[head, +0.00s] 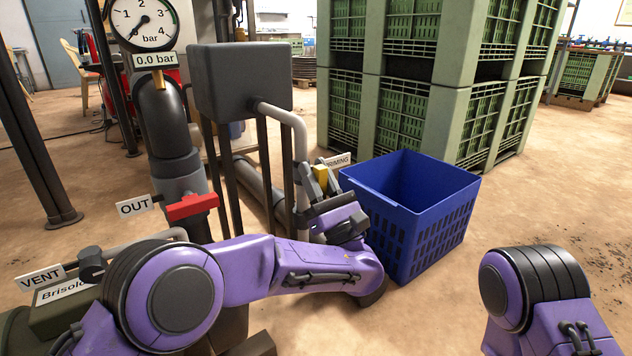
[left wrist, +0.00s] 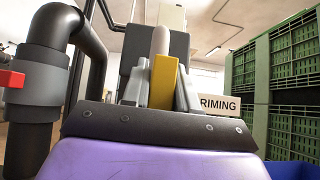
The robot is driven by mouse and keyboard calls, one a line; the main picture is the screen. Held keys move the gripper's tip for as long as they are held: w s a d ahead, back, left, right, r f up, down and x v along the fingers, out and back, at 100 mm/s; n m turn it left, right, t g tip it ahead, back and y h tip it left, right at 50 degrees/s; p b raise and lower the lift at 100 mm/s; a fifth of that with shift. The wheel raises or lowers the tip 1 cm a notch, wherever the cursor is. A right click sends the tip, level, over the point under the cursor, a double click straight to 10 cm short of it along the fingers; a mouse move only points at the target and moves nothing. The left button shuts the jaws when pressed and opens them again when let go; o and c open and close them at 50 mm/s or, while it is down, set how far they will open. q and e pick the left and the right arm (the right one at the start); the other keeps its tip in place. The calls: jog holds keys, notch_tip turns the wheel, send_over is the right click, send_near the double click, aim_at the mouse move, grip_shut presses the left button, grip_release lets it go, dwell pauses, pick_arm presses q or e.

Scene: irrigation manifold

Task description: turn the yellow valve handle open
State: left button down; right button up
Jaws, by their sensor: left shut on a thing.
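The yellow valve handle (head: 321,176) is at the vertical grey pipe under the grey box, beside the PRIMING label (head: 338,160). My left gripper (head: 318,186) is shut on it. In the left wrist view the yellow handle (left wrist: 163,88) stands upright between the two grey fingers (left wrist: 162,92), in front of a pale pipe. The PRIMING label (left wrist: 219,105) is just right of the fingers. The handle's lower end is hidden behind my gripper body. My right arm shows at the lower right of the head view, but its gripper is out of the picture.
A red handle (head: 191,206) by the OUT label (head: 135,206) is on the thick pipe at left. The gauge (head: 145,24) sits above a 0.0 bar display (head: 155,59). A blue crate (head: 440,213) stands close right of my left gripper. Green crates (head: 425,85) are stacked behind.

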pick_arm(q)
jog(key=shift+f+n+g+y, duration=0.1)
jog(key=shift+n+g+y, duration=0.2)
jog(key=shift+n+y, duration=0.1)
pick_arm(e)
jog(key=shift+w+a, duration=0.1)
pick_arm(q)
jog(key=c, duration=1)
grip_release()
